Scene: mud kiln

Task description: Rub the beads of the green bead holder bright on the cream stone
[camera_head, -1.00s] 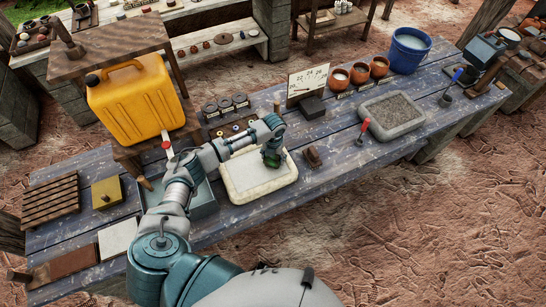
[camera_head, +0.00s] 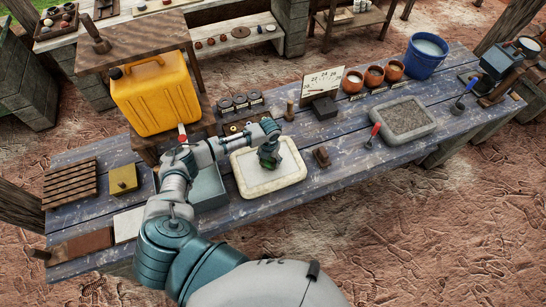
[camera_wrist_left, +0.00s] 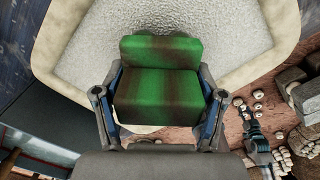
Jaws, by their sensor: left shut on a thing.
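The cream stone (camera_head: 243,179) is a pale slab with a raised rim and a grey, wet-looking face, lying on the blue table. It also fills the upper part of the left wrist view (camera_wrist_left: 48,40). My left gripper (camera_head: 268,152) is over the middle of the stone. It is shut on the green bead holder (camera_wrist_left: 158,82), a green block with dark brown bands, held between both fingers. The holder shows small and dark in the head view (camera_head: 271,164), at the stone's face; I cannot tell whether it touches. Its bead side is hidden. My right gripper is not in view.
A grey tray (camera_head: 210,190) stands left of the stone, and a yellow jerrycan (camera_head: 155,95) on a stand behind it. A small brown block (camera_head: 321,156) and a red-handled tool (camera_head: 373,136) lie to the right. A grey stone trough (camera_head: 402,118) is farther right.

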